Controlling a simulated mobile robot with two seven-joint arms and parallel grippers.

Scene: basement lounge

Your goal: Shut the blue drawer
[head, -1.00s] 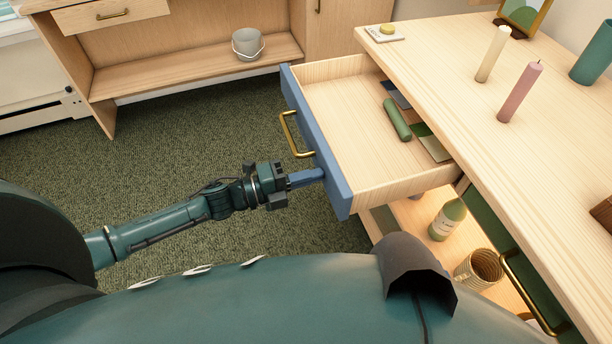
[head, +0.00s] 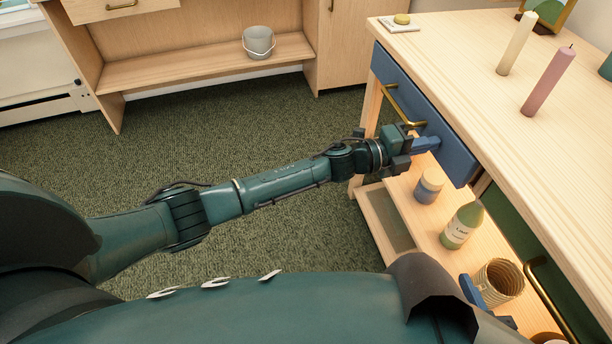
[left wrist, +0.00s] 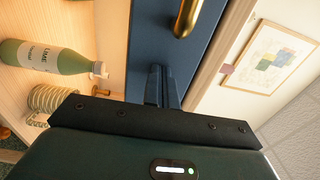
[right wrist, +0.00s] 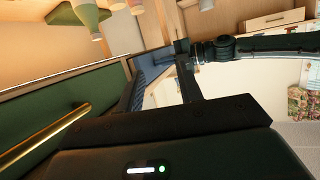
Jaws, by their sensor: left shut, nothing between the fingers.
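The blue drawer (head: 458,162) is at the left end of the pale wood desk, its front upright and close against the desk. No drawer interior shows in the head view. Its brass handle (head: 407,112) is behind my left gripper (head: 434,143). That gripper is shut and empty, its tips at the blue front beside the handle. In the left wrist view the blue front (left wrist: 150,35) lies right ahead of the fingertips (left wrist: 162,72); contact seems likely. My right gripper (head: 488,303) is open and empty, low by the desk's near side.
Two candles (head: 547,80) stand on the desktop (head: 475,70). The lower shelf (head: 425,225) holds a jar (head: 429,187), a green bottle (head: 462,225) and a woven cup (head: 499,282). A green drawer (head: 510,225) is nearer me. Open carpet (head: 240,130) lies left.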

